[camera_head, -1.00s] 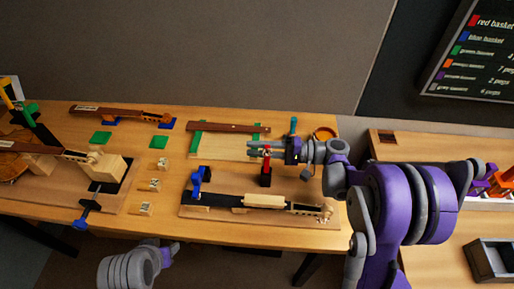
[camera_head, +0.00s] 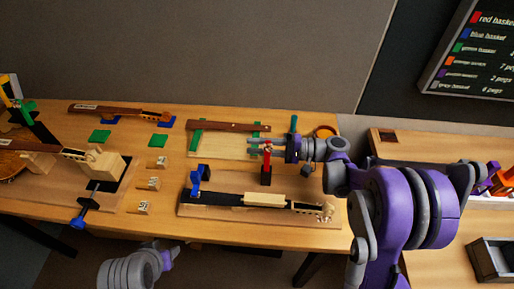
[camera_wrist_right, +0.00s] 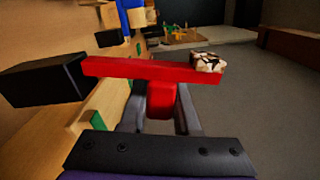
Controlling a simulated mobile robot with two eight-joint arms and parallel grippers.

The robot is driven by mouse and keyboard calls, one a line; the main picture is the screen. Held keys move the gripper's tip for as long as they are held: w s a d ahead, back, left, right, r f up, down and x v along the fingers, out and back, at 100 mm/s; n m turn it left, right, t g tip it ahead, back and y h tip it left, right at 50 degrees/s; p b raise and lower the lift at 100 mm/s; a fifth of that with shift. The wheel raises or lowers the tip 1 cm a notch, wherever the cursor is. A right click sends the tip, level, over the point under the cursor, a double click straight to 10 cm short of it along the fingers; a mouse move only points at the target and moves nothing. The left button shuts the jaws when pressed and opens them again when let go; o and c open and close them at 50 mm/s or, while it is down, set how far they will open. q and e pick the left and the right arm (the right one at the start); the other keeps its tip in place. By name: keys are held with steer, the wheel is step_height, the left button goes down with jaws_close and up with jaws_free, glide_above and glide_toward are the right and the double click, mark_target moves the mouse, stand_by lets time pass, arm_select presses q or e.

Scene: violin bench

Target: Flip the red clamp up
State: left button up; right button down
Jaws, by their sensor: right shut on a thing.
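The red clamp (camera_head: 266,165) stands on the board at the middle of the bench, behind the violin neck (camera_head: 265,200). In the right wrist view the clamp's red bar (camera_wrist_right: 140,70) runs across the picture, with a mottled pale-and-dark tip at its right end. My right gripper (camera_head: 268,146) reaches in from the right at the clamp's top. Its fingers (camera_wrist_right: 160,108) are shut on a red part under the bar. My left arm shows at the bottom left, but its gripper fingers cannot be made out clearly.
A blue clamp (camera_head: 200,180) stands at the board's left end. A green-ended frame with a brown strip (camera_head: 228,127) lies behind. Small marked blocks (camera_head: 153,184) sit left of the board. A round orange-brown dish (camera_head: 325,132) is near my right wrist.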

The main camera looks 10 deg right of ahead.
steer(key=c, duration=0.6)
jaws_free()
steer(key=shift+c, duration=0.2)
steer(key=shift+d, duration=0.1)
steer(key=b+v, duration=0.1)
steer(key=v, duration=0.9)
steer(key=shift+d, duration=0.35)
steer(key=shift+s, duration=0.1)
